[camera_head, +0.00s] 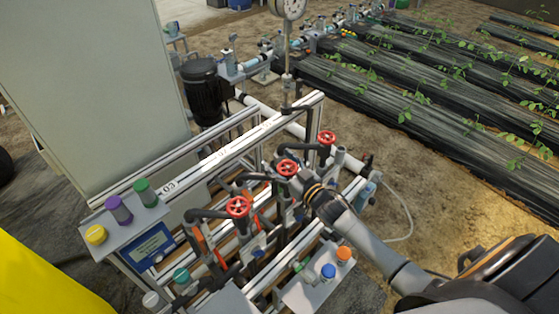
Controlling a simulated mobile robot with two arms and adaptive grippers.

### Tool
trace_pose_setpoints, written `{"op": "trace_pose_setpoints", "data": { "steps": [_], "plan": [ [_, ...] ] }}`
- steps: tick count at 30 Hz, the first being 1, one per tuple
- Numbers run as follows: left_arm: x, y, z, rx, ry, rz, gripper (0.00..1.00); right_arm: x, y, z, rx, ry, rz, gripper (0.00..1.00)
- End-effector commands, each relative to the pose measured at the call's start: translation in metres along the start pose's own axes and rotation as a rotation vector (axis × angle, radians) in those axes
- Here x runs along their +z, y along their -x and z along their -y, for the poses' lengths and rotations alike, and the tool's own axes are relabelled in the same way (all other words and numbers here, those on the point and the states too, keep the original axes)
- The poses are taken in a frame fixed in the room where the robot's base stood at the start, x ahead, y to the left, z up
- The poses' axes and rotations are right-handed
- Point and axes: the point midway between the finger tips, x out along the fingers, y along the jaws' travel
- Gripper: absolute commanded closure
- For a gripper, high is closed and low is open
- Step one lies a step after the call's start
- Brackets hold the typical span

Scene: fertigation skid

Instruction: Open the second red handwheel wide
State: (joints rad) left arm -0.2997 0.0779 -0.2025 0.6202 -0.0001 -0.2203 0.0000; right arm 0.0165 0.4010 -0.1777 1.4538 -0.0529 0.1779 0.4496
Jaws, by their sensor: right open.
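Three red handwheels stand in a slanted row on the pipe skid: a near one (238,207), a middle one (287,167) and a far one (327,138). The middle one is second from either end. My right arm reaches in from the lower right. My right gripper (296,184) is open at the middle handwheel, just below and right of its rim. The fingertips are small and partly lost among the dark pipes, so I cannot tell whether they touch the wheel. My left gripper is not in view.
An aluminium frame (232,140) and dark pipes surround the wheels. Capped bottles stand on a shelf at left, including a purple one (119,209), and at front, including a blue-capped one (327,273). A gauge (290,8) rises behind. A grey cabinet (95,90) blocks the left.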

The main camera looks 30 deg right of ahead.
Motion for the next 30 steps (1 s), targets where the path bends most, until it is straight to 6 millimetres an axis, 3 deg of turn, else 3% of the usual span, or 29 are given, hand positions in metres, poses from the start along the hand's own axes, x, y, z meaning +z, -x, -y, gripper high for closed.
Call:
{"op": "trace_pose_setpoints", "data": {
  "steps": [8,15,30],
  "plan": [
    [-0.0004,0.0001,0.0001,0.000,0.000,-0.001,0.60,0.0003,-0.0009,0.0002,0.000,0.000,0.000,0.33],
    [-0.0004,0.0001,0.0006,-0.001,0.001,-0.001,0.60,0.0001,-0.0007,0.0001,0.000,0.000,0.000,0.78],
    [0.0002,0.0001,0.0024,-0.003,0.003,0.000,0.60,0.0010,-0.0001,0.0003,0.000,0.000,0.001,0.86]
  ]
}}
